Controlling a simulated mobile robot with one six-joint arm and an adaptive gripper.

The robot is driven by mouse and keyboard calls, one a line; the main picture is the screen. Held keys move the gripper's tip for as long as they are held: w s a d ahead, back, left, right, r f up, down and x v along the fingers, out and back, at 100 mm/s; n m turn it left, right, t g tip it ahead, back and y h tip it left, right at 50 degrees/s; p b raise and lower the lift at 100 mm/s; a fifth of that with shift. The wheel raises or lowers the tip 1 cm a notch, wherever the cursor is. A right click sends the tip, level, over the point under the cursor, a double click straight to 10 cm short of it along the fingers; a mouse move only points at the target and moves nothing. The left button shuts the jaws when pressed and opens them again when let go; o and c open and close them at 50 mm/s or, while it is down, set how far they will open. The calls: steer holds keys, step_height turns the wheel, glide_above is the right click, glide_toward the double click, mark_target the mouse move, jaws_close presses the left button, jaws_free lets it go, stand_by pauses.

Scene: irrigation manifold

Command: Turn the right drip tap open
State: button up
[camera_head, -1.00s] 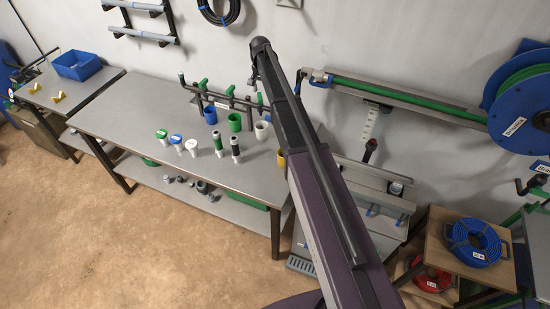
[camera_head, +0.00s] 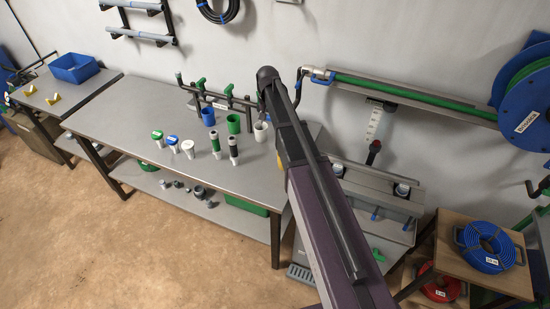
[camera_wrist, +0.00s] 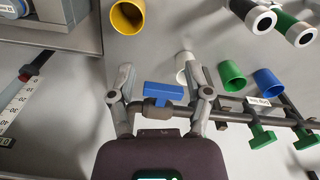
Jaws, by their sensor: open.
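In the wrist view a blue T-shaped tap handle (camera_wrist: 163,90) sits at the end of the dark manifold pipe. My gripper (camera_wrist: 160,78) is open, with one finger on each side of this handle; I cannot tell whether either finger touches it. Two green tap handles (camera_wrist: 262,136) (camera_wrist: 303,139) stand further right along the pipe. In the head view the manifold (camera_head: 215,95) stands at the back of the bench with green handles (camera_head: 201,85) showing. My arm hides its right end and my gripper there.
White (camera_wrist: 184,68), green (camera_wrist: 232,75), blue (camera_wrist: 268,82) and yellow (camera_wrist: 128,16) cups stand close to the manifold. The bench's left part (camera_head: 110,100) is clear.

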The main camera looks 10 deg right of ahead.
steer(key=s+f+n+b, duration=0.1)
steer(key=s+f+b, duration=0.5)
steer(key=s, duration=0.5)
steer(key=shift+f+n, duration=0.4)
steer(key=shift+f, duration=0.05)
steer(key=w+r+n+t+p, duration=0.1)
steer(key=w+r+t+p, duration=0.1)
steer(key=w+r+p, duration=0.5)
steer(key=w+r+n+t+p, duration=0.1)
steer(key=w+r+p, duration=0.7)
steer(key=w, duration=0.9)
step_height(320, 180, up, 2)
steer(key=shift+w+r+t, duration=0.15)
steer(key=shift+w+t, duration=0.2)
steer(key=shift+t, duration=0.45)
steer(key=b+x, duration=1.2)
steer(key=x, duration=0.2)
steer(key=shift+s, duration=0.1)
steer(key=shift+r, duration=0.1)
jaws_close()
